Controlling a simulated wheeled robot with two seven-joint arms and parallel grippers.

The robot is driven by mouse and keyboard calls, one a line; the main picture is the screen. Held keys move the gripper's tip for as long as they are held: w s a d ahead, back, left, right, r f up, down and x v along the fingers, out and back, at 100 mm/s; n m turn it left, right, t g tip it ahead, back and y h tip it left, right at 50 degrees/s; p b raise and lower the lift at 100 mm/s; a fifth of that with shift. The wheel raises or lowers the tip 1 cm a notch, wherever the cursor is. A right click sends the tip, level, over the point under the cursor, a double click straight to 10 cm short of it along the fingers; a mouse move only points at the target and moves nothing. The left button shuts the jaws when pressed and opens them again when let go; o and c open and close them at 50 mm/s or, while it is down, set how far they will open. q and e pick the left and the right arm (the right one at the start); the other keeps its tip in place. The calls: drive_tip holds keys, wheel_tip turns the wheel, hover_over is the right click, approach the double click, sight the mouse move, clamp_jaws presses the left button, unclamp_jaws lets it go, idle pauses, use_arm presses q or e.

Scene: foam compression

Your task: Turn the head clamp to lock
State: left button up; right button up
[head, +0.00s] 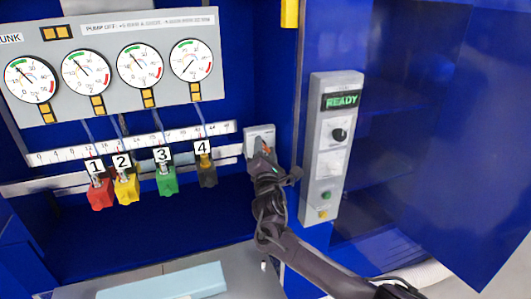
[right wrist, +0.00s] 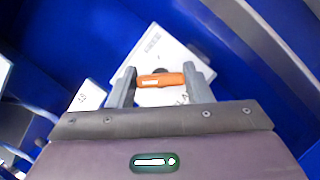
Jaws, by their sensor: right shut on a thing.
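The head clamp is a small white plate (head: 260,132) at the right end of the ruler rail in the head view. Its orange handle (right wrist: 160,80) shows in the right wrist view in front of the white plate, lying nearly level across the picture. My right gripper (head: 265,150) reaches the plate from below and hides most of the handle in the head view. In the right wrist view its two grey fingers (right wrist: 160,84) are shut on the orange handle, one at each end. My left gripper is not in either view.
A control panel (head: 330,150) reading READY stands right of the clamp. Gauges (head: 139,66) sit above the rail. Numbered red, yellow, green and black parts (head: 166,181) hang left of the clamp. A blue door (head: 470,150) stands open at right. A grey table (head: 200,284) lies below.

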drive_tip(key=shift+f+n, duration=0.15)
drive_tip(key=shift+n, duration=0.25)
drive_tip(key=o, duration=1)
drive_tip(key=shift+s, duration=0.1)
drive_tip(key=shift+b+v, duration=0.6)
drive_tip(key=shift+v, duration=3.2)
